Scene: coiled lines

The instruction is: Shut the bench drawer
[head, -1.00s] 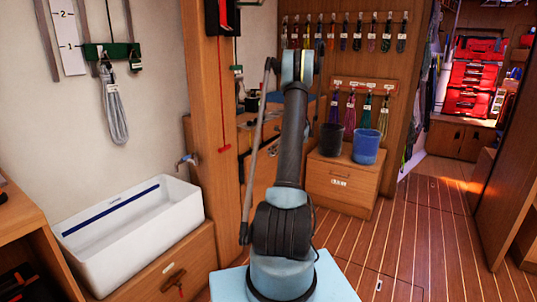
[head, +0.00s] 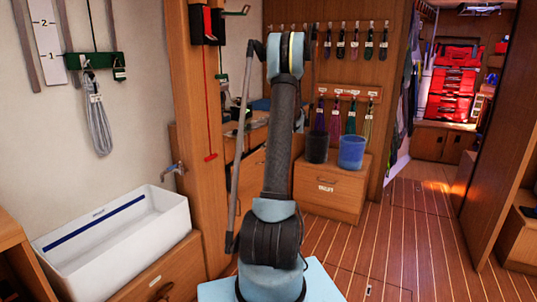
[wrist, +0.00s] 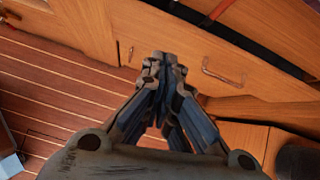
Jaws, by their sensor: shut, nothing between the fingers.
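In the wrist view a wooden drawer front (wrist: 262,88) with a copper-coloured handle (wrist: 232,76) lies right of and beyond my gripper. A dark gap runs along its upper edge, with a red strap crossing it. I cannot tell how far the drawer stands out. My gripper (wrist: 163,58) is shut and empty, its tips apart from the handle in the picture. In the head view the bench (head: 252,165) stands behind the wooden post, partly hidden by my arm. My gripper is hidden there.
A white sink (head: 115,240) stands at the left, beside a wooden post (head: 190,120). A low cabinet (head: 330,190) carries a black bucket (head: 316,148) and a blue bucket (head: 351,151). Coiled lines hang on the back wall. The plank floor (head: 400,230) at the right is clear.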

